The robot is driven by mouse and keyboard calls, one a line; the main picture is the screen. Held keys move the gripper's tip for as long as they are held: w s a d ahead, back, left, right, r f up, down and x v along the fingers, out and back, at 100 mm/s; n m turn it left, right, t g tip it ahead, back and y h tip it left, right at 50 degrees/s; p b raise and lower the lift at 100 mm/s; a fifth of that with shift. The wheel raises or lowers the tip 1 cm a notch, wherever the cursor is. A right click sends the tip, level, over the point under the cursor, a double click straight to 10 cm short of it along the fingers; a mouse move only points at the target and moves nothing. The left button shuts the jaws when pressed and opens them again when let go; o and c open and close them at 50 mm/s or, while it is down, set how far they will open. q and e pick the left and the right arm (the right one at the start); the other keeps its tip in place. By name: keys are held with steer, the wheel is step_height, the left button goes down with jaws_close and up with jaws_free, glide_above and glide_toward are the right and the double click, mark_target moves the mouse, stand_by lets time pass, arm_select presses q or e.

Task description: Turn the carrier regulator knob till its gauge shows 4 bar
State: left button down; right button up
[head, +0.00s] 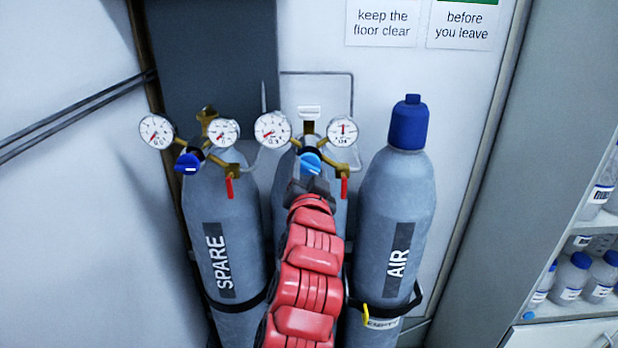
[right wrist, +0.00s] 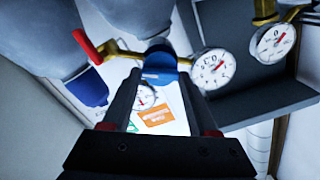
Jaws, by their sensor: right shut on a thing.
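The middle cylinder (head: 281,190) carries a brass regulator with a light blue knob (head: 311,162). My right gripper (head: 311,182) is shut on this knob, which also shows between the fingertips in the right wrist view (right wrist: 160,64). The regulator's left gauge (head: 272,129) has a red needle angled to the lower left. Its right gauge (head: 342,132) has a needle standing near vertical. The scale numbers are too small to read. My red right arm hides the middle cylinder's label, so I cannot read its name. My left gripper is not in view.
The SPARE cylinder (head: 221,205) on the left has its own regulator with a dark blue knob (head: 188,162) and two gauges. The AIR cylinder (head: 397,210) on the right wears a blue cap. Red levers (head: 344,188) hang near the knobs. Bottle shelves stand at far right.

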steer(key=m+b, duration=0.2)
steer(key=m, duration=0.2)
steer(key=shift+f+m, duration=0.1)
steer(key=shift+m, duration=0.3)
steer(key=m+b, duration=0.1)
steer(key=m, duration=0.3)
steer(key=shift+d, duration=0.1)
steer(key=m, duration=0.5)
steer(key=shift+b, duration=0.4)
steer(key=shift+f+m, duration=0.15)
steer(key=shift+m, duration=1.75)
steer(key=o, duration=1.4)
steer(key=shift+s, duration=0.1)
